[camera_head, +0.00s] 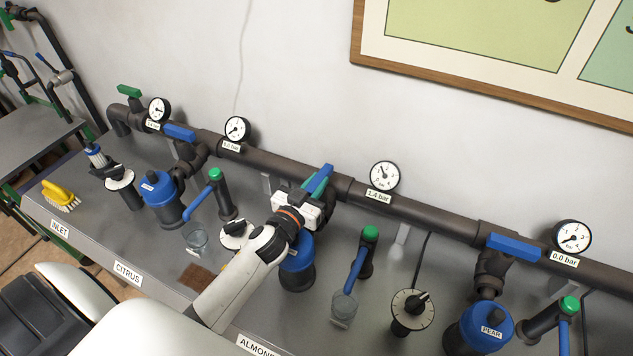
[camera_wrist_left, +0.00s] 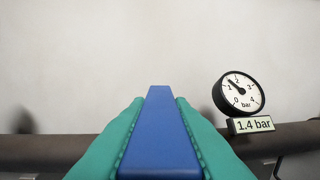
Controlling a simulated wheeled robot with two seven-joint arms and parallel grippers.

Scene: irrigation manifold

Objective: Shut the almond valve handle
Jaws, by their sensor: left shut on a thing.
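The almond valve handle (camera_head: 322,175) is a blue bar on the dark main pipe, behind the ALMOND label (camera_head: 257,345). It points crosswise to the pipe, toward the wall. My left gripper (camera_head: 315,182), with green fingers, is shut on it. In the left wrist view, the blue handle (camera_wrist_left: 160,130) lies between the two green fingers, which touch both its sides. The gauge (camera_head: 385,175) beside it carries a 1.4 bar tag (camera_head: 380,196). My gripper and forearm hide part of the valve body. My right gripper is not in view.
The citrus handle (camera_head: 180,131) and pear handle (camera_head: 514,246) lie along the pipe. A blue filter (camera_head: 297,270) stands below my wrist. A green-topped tap (camera_head: 370,235), a glass (camera_head: 343,308) and a dial timer (camera_head: 412,309) stand to its right. The wall above is clear up to the framed picture (camera_head: 450,75).

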